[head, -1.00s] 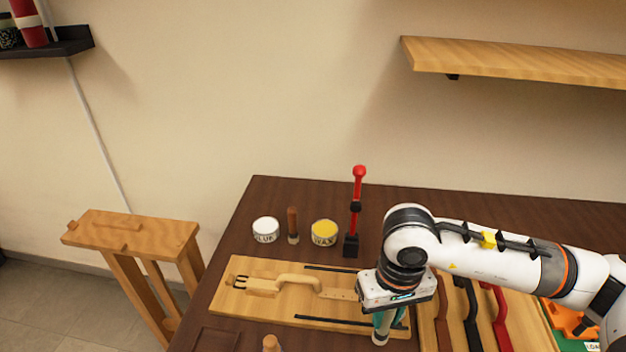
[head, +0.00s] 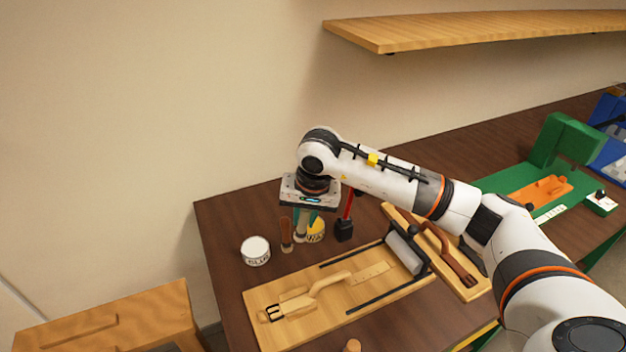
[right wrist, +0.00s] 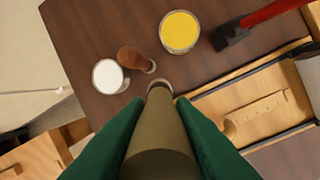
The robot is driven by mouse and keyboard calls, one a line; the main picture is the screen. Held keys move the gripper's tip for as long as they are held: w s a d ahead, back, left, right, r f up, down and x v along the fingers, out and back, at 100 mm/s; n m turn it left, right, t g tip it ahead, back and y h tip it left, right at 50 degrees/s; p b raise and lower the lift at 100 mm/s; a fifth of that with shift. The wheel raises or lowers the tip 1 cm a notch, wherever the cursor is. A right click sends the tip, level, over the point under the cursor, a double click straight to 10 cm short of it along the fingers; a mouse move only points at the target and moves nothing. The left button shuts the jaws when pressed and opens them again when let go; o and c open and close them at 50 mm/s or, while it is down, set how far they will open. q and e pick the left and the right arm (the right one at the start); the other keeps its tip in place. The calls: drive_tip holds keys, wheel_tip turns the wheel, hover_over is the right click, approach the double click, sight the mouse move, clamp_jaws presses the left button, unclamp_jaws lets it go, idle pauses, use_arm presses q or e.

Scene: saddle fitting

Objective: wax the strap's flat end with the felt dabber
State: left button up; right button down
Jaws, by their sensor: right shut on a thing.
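The tan strap (head: 327,284) lies on a light wooden board (head: 285,332), buckle to the left. Its flat end (head: 370,272), with small holes, points right and also shows in the right wrist view (right wrist: 262,107). My left gripper is out of view.
A white glue tin (head: 256,250) and a brown-handled tool (head: 286,235) stand left of the wax. A red-handled tool with a black base (head: 344,230) stands right of it. A grey roller-like part (head: 405,251) crosses the board's right end. A shelf (head: 470,30) hangs above.

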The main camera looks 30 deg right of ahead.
drive_tip(key=w+d+m+t+p, duration=0.1)
drive_tip(key=w+d+m+t, duration=0.15)
drive_tip(key=w+d, duration=0.45)
drive_tip(key=shift+m+g+h, duration=0.4)
drive_tip(key=shift+m+g, duration=0.05)
drive_tip(key=shift+s+a+f+b, duration=0.15)
drive_tip(key=shift+f+b, duration=0.6)
drive_tip(key=shift+f, duration=0.55)
drive_tip(key=shift+s+a+f+b, duration=0.1)
drive_tip(key=shift+f+b, duration=0.6)
drive_tip(key=shift+f, duration=0.55)
drive_tip(key=shift+f+b, duration=0.5)
drive_tip(key=shift+f, duration=0.05)
drive_tip(key=shift+s+f, duration=0.1)
drive_tip(key=shift+f, duration=0.05)
wheel_tip(320, 180, up, 7)
drive_tip(key=p, duration=0.3)
idle(0.6)
